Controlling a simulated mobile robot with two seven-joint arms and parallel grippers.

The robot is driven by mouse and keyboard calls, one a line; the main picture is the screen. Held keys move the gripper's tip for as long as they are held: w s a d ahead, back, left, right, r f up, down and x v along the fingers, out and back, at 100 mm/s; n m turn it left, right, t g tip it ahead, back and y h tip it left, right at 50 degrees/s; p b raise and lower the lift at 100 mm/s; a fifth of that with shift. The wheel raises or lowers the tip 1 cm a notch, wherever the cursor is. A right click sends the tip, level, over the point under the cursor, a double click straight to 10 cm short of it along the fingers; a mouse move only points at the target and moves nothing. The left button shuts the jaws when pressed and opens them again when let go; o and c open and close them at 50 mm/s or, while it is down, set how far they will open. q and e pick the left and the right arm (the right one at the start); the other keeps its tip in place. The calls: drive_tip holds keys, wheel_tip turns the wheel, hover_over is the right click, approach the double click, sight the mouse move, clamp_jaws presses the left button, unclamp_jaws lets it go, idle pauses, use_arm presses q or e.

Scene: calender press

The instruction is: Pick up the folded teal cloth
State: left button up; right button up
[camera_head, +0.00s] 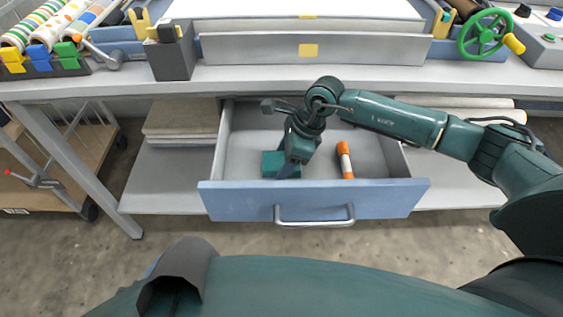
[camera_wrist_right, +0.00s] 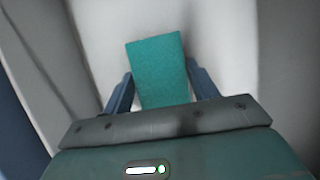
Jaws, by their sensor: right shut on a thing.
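The folded teal cloth (camera_head: 269,164) is in the open drawer (camera_head: 314,203), at the left part of its floor. In the right wrist view the cloth (camera_wrist_right: 157,68) stands out between the two blue fingers. My right gripper (camera_head: 287,172) reaches down into the drawer and is shut on the cloth; in the right wrist view the gripper (camera_wrist_right: 160,92) has a finger on each side of it. The gripper hides part of the cloth in the head view, and I cannot tell whether the cloth touches the drawer floor. My left gripper is not in view.
An orange tube with a white band (camera_head: 345,160) lies in the drawer, right of the gripper. The drawer's front has a metal handle (camera_head: 314,222). The press bench (camera_head: 400,78) overhangs the drawer's back. Stacked boards (camera_head: 180,118) lie on the shelf at left.

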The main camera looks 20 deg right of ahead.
drive_tip(key=shift+c, duration=0.9)
drive_tip(key=shift+r+p, duration=0.25)
drive_tip(key=shift+p, duration=0.05)
wheel_tip(320, 180, up, 10)
drive_tip(key=o, duration=0.5)
drive_tip(key=shift+c, duration=0.2)
drive_tip(key=c, duration=0.4)
